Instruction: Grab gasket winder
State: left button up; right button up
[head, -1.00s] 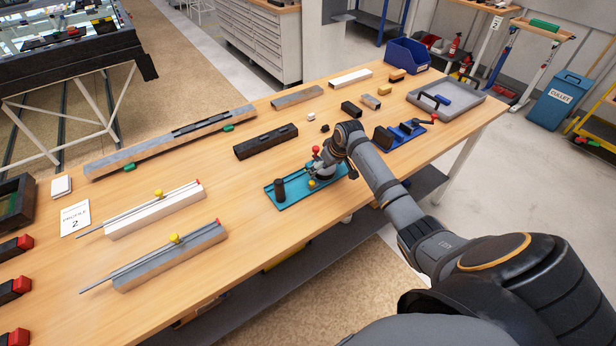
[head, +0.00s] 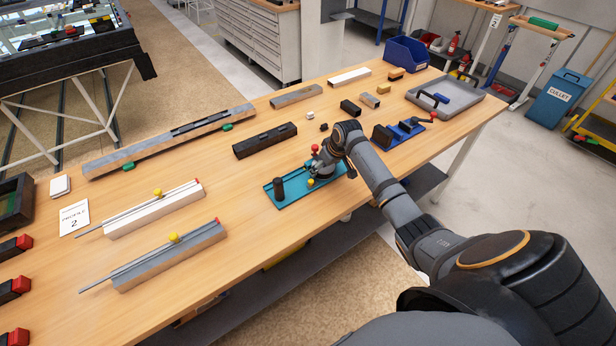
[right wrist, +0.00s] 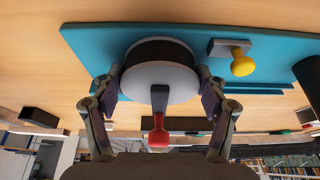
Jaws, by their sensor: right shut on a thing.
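The gasket winder is a teal plate (head: 294,196) on the bench. It carries a dark upright post (head: 279,189), a yellow knob (head: 311,182) and a round drum with a red-knobbed crank (head: 315,148). In the right wrist view, the drum (right wrist: 150,80) is grey on top with a dark side, and the red knob (right wrist: 158,138) points toward my wrist. My right gripper (head: 318,170) is shut on the drum, one finger on each side. In the head view my gripper and arm hide part of the drum and the plate's right end. My left gripper is not in view.
A black block (head: 265,141) lies behind the winder. A blue fixture (head: 400,134) with a red-knobbed handle stands to its right, near my forearm. A grey tray (head: 462,105) is farther right. Two long profiles with rods (head: 170,255) lie to the left. Bare bench surrounds the winder.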

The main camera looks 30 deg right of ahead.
jog(key=shift+r, duration=0.1)
jog(key=shift+w+r, duration=0.15)
jog(key=shift+r, duration=0.25)
notch_tip(320, 180, up, 2)
jog(key=shift+r+b, duration=0.2)
jog(key=shift+b, duration=0.45)
jog(key=s+a+r, duration=0.2)
jog(key=s+r, duration=0.7)
jog(key=s, duration=0.5)
jog(key=shift+a+r, duration=0.35)
jog(key=shift+a, duration=0.05)
